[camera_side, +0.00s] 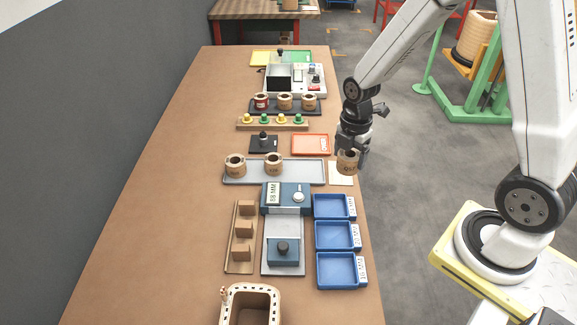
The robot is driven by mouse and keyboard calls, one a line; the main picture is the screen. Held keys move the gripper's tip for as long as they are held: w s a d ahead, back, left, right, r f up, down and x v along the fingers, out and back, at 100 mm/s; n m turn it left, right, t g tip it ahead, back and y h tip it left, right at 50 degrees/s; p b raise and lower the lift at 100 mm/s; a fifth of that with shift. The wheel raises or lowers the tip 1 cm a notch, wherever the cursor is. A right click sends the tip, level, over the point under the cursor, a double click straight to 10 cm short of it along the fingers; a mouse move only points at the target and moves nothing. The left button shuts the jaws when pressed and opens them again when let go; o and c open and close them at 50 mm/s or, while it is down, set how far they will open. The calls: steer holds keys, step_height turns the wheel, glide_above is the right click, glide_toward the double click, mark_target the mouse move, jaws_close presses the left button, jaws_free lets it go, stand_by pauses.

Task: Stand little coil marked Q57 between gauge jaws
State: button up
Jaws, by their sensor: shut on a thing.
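My gripper (350,151) is at the right edge of the table, pointing down and shut on a small brown coil (347,164). The coil is upright at the cream square pad (337,179); I cannot tell if it touches the pad. Its marking is too small to read. The gauge has a blue head (275,208) with a display and a white knob, a grey bed (284,229), and a blue sliding jaw (283,256) with a black knob. The bed between the jaws is empty. Two other coils (235,166) (273,164) stand on a grey tray (300,180).
Three blue bins (335,236) with labels line the gauge's right side. A brown slotted rack (240,240) stands left of it. A woven basket (250,292) is at the front. Behind are a red tray (310,144) and a dark coil rack (285,109). The table's left side is clear.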

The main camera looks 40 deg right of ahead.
steer(key=w+a+f+n, duration=0.2)
steer(key=a+n, duration=0.1)
steer(key=a, duration=0.5)
steer(key=w+a+f+n, duration=0.2)
steer(key=a, duration=0.7)
steer(key=shift+w+f+n, duration=0.15)
steer(key=shift+w+n, duration=0.05)
steer(key=shift+n, duration=0.2)
steer(key=shift+a+f, duration=0.1)
steer(key=shift+f, duration=0.05)
steer(key=shift+f, duration=2)
steer(key=shift+f, duration=1.75)
steer(key=o, duration=1.2)
steer(key=shift+c, duration=0.2)
steer(key=shift+r, duration=0.2)
step_height(320, 180, up, 8)
steer(key=shift+f, duration=0.2)
